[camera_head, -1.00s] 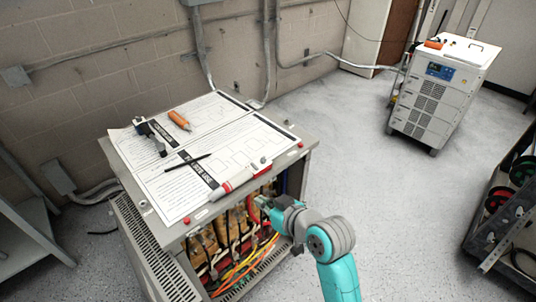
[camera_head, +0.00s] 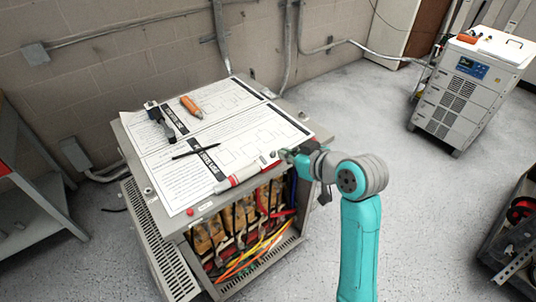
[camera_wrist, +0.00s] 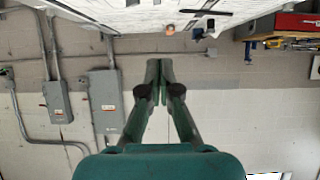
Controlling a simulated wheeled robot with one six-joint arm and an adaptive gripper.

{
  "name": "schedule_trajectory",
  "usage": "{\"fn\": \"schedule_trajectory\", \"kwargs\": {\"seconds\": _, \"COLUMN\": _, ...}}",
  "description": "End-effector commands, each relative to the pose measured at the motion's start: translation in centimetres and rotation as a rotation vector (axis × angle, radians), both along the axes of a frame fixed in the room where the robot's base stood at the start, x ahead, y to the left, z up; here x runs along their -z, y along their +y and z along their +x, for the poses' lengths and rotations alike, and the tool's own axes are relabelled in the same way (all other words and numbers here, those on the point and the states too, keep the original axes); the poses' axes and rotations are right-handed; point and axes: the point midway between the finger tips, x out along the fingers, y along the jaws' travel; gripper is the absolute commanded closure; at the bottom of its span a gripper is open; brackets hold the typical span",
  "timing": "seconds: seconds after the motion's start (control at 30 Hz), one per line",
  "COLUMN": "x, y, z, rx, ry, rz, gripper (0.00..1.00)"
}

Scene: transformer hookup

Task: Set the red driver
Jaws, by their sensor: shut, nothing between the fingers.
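A red-and-white stick-shaped tool (camera_head: 243,174) lies on the paper sheets near the front edge of the cabinet top (camera_head: 172,226). I cannot tell whether it is the red driver. My gripper (camera_head: 286,155) is at the right front corner of the cabinet top, close to the right end of this tool. Whether it touches anything there is unclear. In the wrist view my gripper (camera_wrist: 160,68) has its fingers together, with nothing between them. An orange-handled tool (camera_head: 191,106) lies farther back on the sheets; an orange spot in the wrist view (camera_wrist: 170,30) may be the same tool.
A black clamp-like tool (camera_head: 160,121) and a thin black pen-like thing (camera_head: 195,150) lie on the sheets. Below, the cabinet is open, with coloured cables (camera_head: 254,252). A grey bench (camera_head: 42,214) stands left. A white wheeled unit (camera_head: 467,88) stands back right. Floor between is clear.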

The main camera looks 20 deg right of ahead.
Motion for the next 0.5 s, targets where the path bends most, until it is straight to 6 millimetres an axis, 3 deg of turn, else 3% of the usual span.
{"fn": "schedule_trajectory", "kwargs": {"seconds": 0.17, "x": 0.7, "y": 0.4, "z": 1.3, "rx": -0.002, "ry": 0.001, "rz": 0.001, "gripper": 1.0}}
{"fn": "schedule_trajectory", "kwargs": {"seconds": 0.5, "x": 3.7, "y": 2.1, "z": 6.4, "rx": -0.002, "ry": 0.002, "rz": 0.0, "gripper": 1.0}}
